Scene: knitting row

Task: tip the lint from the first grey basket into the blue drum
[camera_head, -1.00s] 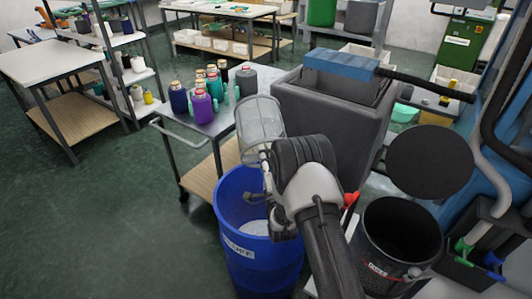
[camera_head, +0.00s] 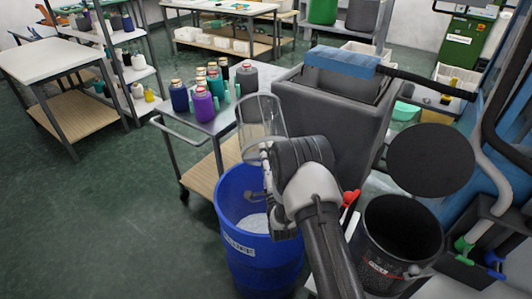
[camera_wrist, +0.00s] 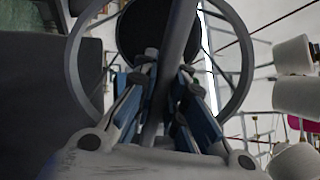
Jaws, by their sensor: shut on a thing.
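My gripper (camera_head: 268,158) is shut on the grey basket (camera_head: 262,116), a see-through cylinder held above the blue drum (camera_head: 262,262). The basket is tilted, and no lint shows in it in the head view. Whitish lint (camera_head: 255,222) lies inside the open drum, partly hidden by my wrist. In the wrist view, my gripper's blue-padded fingers (camera_wrist: 168,85) close around a grey bar, with the basket's round rim (camera_wrist: 76,80) around them. The inside of the basket is not clear there.
A trolley (camera_head: 200,120) with several thread cones stands behind the drum. A large dark grey bin (camera_head: 325,125) is close to the right of the basket. A black bin (camera_head: 400,235) stands right of my arm. Open floor (camera_head: 110,220) lies to the left.

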